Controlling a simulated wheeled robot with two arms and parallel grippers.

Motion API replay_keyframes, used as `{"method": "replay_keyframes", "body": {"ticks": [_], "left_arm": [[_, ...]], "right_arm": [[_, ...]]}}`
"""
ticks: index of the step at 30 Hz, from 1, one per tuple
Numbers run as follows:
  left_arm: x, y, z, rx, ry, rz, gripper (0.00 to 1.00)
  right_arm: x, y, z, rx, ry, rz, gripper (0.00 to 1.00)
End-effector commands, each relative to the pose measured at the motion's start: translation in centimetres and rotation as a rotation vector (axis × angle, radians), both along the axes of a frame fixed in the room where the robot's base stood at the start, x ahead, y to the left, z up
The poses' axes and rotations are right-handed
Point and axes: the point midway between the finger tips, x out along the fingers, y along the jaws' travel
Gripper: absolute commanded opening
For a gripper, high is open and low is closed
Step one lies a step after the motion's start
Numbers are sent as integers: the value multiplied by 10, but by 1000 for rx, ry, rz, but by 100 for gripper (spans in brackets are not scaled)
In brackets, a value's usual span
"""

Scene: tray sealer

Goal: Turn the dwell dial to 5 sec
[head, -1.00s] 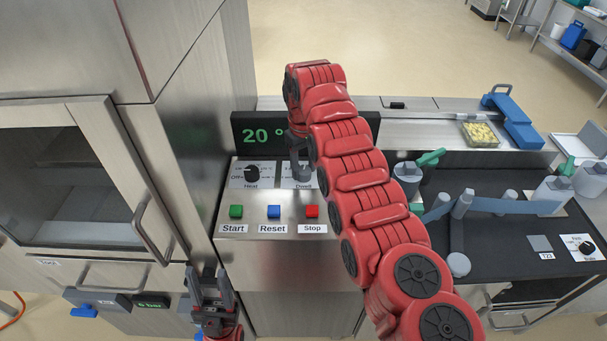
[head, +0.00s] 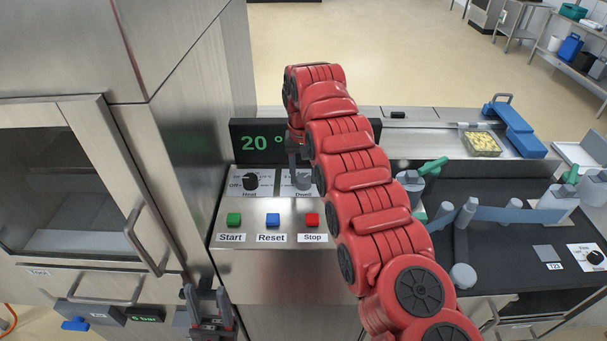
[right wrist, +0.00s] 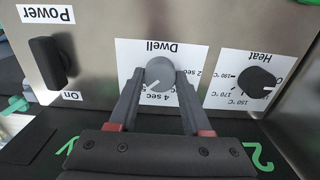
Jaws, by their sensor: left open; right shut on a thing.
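The grey dwell dial (right wrist: 160,73) sits on a white plate marked "Dwell" in the right wrist view, which shows the lettering upside down. My right gripper (right wrist: 159,84) is shut on the dial, one finger on each side. The dial's white pointer line slants to the lower left, close to the "4 sec" mark. The fingers cover part of the scale, and I see no 5 sec mark. In the head view my right arm partly hides the dial (head: 302,182). My left gripper (head: 205,294) is open and empty at the bottom, below the panel.
The black heat dial (head: 251,181) is beside the dwell dial. Green start (head: 234,219), blue reset (head: 273,220) and red stop (head: 312,219) buttons sit below. A display (head: 255,142) reads 20 °. A black power switch (right wrist: 48,62) shows in the right wrist view.

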Motion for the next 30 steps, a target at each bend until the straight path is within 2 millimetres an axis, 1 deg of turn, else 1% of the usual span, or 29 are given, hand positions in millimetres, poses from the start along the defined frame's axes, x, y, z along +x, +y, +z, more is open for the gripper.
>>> {"method": "replay_keyframes", "body": {"ticks": [12,13,17,18,26,30], "left_arm": [[0,0,0,0,0,0,50],[0,0,0,0,0,0,50],[0,0,0,0,0,0,50],[0,0,0,0,0,0,50],[0,0,0,0,0,0,50],[0,0,6,0,0,0,50]], "right_arm": [[0,0,0,0,-1,-8,0],[0,0,0,0,-1,-8,52],[0,0,0,0,-1,-7,76],[0,0,0,0,-1,-7,79],[0,0,0,0,-1,-7,79],[0,0,6,0,-1,-7,79]]}}
